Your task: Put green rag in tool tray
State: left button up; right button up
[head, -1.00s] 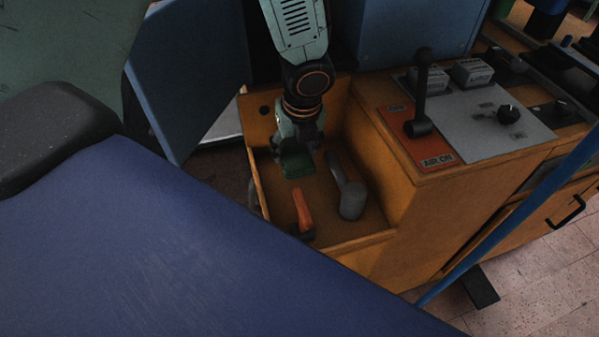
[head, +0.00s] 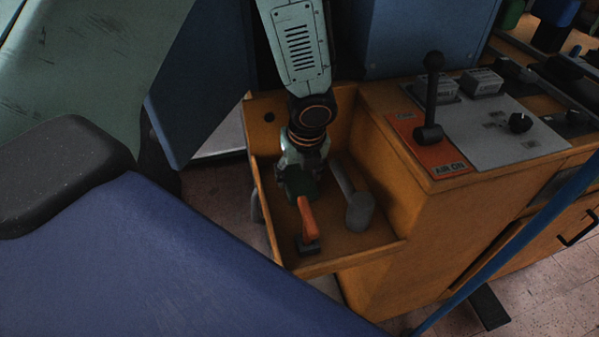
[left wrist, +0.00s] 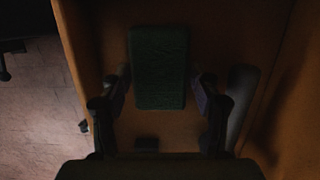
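The tool tray (head: 335,262) is an open orange-brown wooden box at the side of the press cabinet. My left gripper (head: 300,172) points down inside it, toward the back left. The green rag (left wrist: 158,67) is a folded dark green rectangle between the two fingers in the left wrist view. The fingers (left wrist: 161,92) stand apart, with a gap on each side of the rag. In the head view the rag (head: 300,187) is mostly hidden under the gripper; it appears to lie on the tray floor. My right gripper is not in view.
In the tray are an orange-handled tool (head: 308,222) and a grey mallet-like tool (head: 359,209), right of the gripper. A lever (head: 432,95) stands on the panel at right. A blue surface (head: 150,265) fills the lower left.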

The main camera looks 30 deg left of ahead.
aim_at(304, 186)
pick_arm(q)
jog(key=o, duration=0.4)
jog(key=shift+r, duration=0.1)
jog(key=p+v, duration=0.8)
jog(key=v, duration=0.4)
jog(key=shift+p, duration=0.35)
jog(key=shift+w+r, duration=0.1)
